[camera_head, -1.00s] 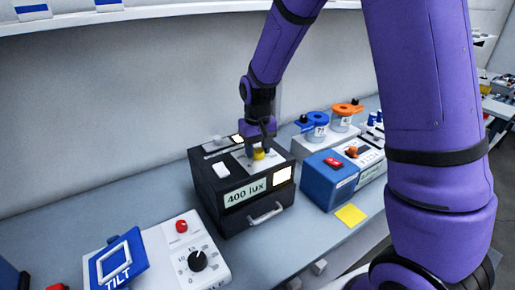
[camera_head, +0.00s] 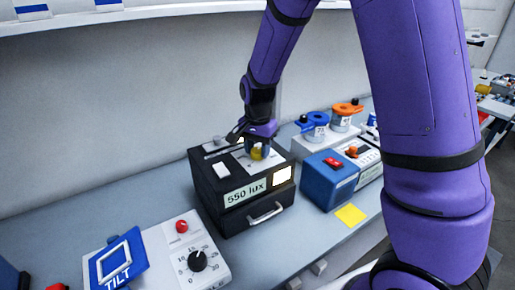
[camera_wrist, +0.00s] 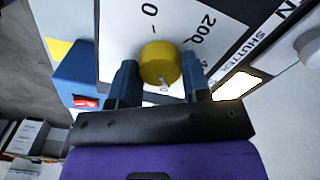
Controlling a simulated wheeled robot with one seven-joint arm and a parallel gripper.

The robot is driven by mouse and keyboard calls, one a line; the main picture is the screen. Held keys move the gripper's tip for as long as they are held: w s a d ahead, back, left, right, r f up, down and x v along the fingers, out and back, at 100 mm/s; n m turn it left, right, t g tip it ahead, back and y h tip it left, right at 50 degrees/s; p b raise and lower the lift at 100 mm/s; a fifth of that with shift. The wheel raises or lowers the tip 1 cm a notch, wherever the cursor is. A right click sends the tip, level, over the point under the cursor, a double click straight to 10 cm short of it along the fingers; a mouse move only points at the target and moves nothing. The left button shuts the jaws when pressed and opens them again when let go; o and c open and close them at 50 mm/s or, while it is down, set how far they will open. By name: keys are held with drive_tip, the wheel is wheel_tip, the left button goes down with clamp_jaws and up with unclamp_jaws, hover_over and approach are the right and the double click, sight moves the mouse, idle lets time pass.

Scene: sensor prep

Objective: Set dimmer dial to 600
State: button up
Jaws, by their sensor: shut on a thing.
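The yellow dimmer dial (camera_head: 257,153) sits on top of a black box (camera_head: 218,202). The box's front display (camera_head: 245,193) reads 550 lux. My gripper (camera_head: 258,148) points down at the dial and is shut on it. In the wrist view the yellow dial (camera_wrist: 160,64) lies between the two dark blue fingers of my gripper (camera_wrist: 158,82). A white scale plate (camera_wrist: 122,32) around it shows 0 and 200; other marks are partly hidden by the fingers. A light pointer mark shows on the dial's side facing my gripper.
A blue box with a red switch (camera_head: 330,181) stands right of the black box, with a yellow note (camera_head: 350,214) in front. A white unit with a black knob (camera_head: 197,261) and a blue TILT panel (camera_head: 117,257) stand at front left. A shelf (camera_head: 130,18) runs above.

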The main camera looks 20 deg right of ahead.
sight(258, 150)
drive_tip(key=shift+m, duration=0.6)
drive_tip(key=o, duration=0.9)
wheel_tip(258, 150, up, 11)
drive_tip(key=shift+f, duration=0.15)
idle(0.4)
